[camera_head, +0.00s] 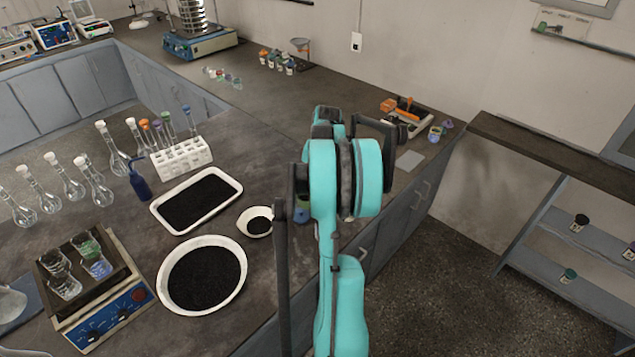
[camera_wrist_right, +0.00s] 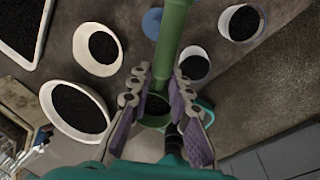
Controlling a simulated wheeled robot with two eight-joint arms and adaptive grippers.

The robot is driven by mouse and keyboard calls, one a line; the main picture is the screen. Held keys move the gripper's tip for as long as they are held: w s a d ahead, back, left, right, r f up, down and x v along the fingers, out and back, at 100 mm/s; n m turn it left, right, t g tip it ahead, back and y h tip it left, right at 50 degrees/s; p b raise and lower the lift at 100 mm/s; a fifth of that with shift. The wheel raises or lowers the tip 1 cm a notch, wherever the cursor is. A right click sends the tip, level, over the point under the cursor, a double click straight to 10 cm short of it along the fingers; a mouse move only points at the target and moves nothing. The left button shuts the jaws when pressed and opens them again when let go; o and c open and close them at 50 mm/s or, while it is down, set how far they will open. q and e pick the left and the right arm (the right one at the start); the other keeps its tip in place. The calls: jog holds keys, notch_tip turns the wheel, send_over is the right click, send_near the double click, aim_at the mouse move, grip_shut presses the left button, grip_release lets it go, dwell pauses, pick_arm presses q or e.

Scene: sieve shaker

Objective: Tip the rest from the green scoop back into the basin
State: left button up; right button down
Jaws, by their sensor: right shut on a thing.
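The basin (camera_head: 161,285) is a wide round white dish with black granules in it, on the near part of the bench in the head view. It also shows at the left of the wrist view (camera_wrist_right: 47,92). The green scoop (camera_wrist_right: 173,45) is in my right gripper (camera_wrist_right: 152,88), whose fingers are shut on its handle. The scoop's round cup lies between the fingers and looks dark inside; I cannot tell how much it holds. In the head view my teal right arm hides the gripper and most of the scoop. My left gripper is not in view.
A rectangular white tray (camera_head: 236,187) of black granules lies behind the basin, and a small white bowl (camera_head: 265,234) beside it.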

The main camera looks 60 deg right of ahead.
jog(key=w+a+f+b, duration=0.1)
jog(key=w+a, duration=0.9)
jog(key=a, duration=0.4)
jog(key=w+a+f+b, duration=0.1)
jog(key=w+a, duration=0.8)
jog(key=a, duration=0.5)
jog(key=s+a+n+t+h+b, duration=0.1)
jog(key=a+t+h+b, duration=0.2)
jog(key=h+b, duration=0.4)
jog(key=s+a+f+n+t+h+b, duration=0.1)
jog(key=a+t+h+b, duration=0.3)
jog(key=h, duration=0.9)
jog(key=shift+s+a+n+t+b, duration=0.15)
jog(key=shift+a+n+t+b, duration=0.25)
jog(key=shift+a+b, duration=0.85)
jog(key=shift+d+f, duration=0.1)
